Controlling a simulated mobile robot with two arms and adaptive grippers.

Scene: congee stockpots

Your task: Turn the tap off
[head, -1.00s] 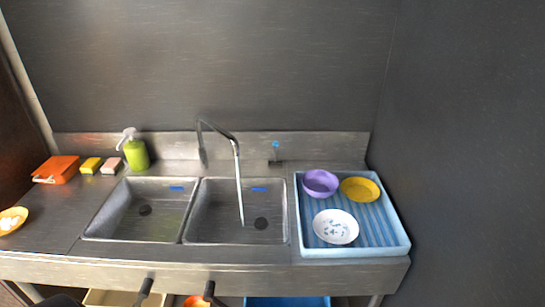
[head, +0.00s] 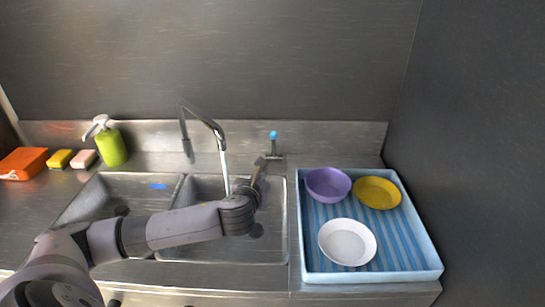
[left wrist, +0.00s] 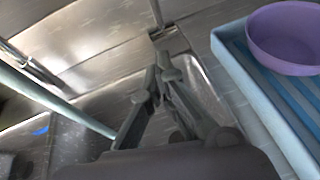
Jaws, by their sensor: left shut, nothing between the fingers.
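The tap's curved metal spout (head: 205,118) stands behind the sinks, and a stream of water (head: 224,172) runs from it into the right basin. The tap's control, with a blue top (head: 273,135), stands to the right at the back of the counter. My left gripper (head: 263,163) reaches over the right basin, its tips close to the base of this control. I cannot tell whether they touch. In the left wrist view the gripper's fingers (left wrist: 163,70) are together and empty. My right gripper is not in view.
A light blue tray (head: 431,262) to the right holds a purple bowl (head: 328,184), a yellow dish (head: 377,192) and a white bowl (head: 347,242). A green soap bottle (head: 112,148), two sponges (head: 60,159) and an orange box (head: 23,162) stand at the left.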

